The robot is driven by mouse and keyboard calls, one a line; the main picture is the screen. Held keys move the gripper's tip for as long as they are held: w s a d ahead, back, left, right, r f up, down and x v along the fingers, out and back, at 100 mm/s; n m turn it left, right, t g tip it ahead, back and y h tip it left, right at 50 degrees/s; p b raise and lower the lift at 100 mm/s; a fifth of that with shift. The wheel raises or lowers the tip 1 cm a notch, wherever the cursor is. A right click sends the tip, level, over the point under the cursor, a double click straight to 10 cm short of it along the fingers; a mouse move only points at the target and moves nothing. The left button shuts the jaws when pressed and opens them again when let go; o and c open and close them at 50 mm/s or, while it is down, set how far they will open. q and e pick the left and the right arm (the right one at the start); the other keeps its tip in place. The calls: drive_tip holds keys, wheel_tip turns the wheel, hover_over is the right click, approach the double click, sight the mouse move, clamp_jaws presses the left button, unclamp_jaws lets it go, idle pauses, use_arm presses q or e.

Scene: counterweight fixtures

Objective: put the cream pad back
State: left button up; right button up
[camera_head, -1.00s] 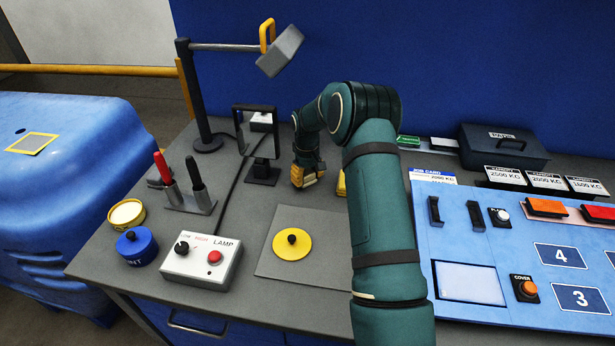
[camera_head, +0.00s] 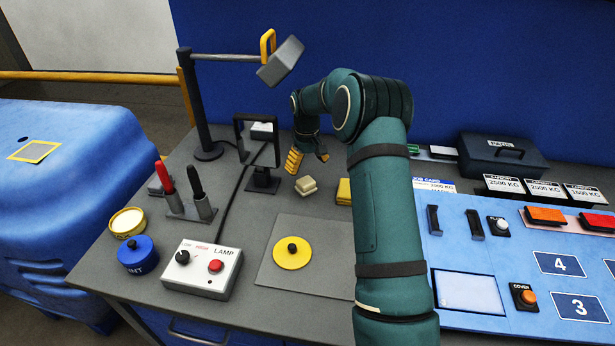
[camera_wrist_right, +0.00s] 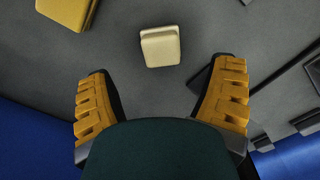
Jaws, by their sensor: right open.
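The cream pad (camera_head: 306,186) is a small pale block lying on the grey bench, behind the grey mat and left of a yellow block (camera_head: 344,192). In the right wrist view the cream pad (camera_wrist_right: 160,46) lies ahead of the fingers, with clear bench around it. My right gripper (camera_head: 308,160) has yellow ribbed fingers, spread apart and empty, above and a little behind the pad. In the wrist view the right gripper (camera_wrist_right: 163,70) has a wide gap, with no finger touching the pad. My left gripper is not in view.
A dark-framed stand (camera_head: 262,178) is close left of the pad. A grey mat (camera_head: 284,262) holds a yellow disc with a black knob (camera_head: 292,252). A lamp box (camera_head: 209,268) is front left; a blue control panel (camera_head: 455,245) is right.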

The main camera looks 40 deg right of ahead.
sight(307, 182)
drive_tip(key=shift+r, duration=2.05)
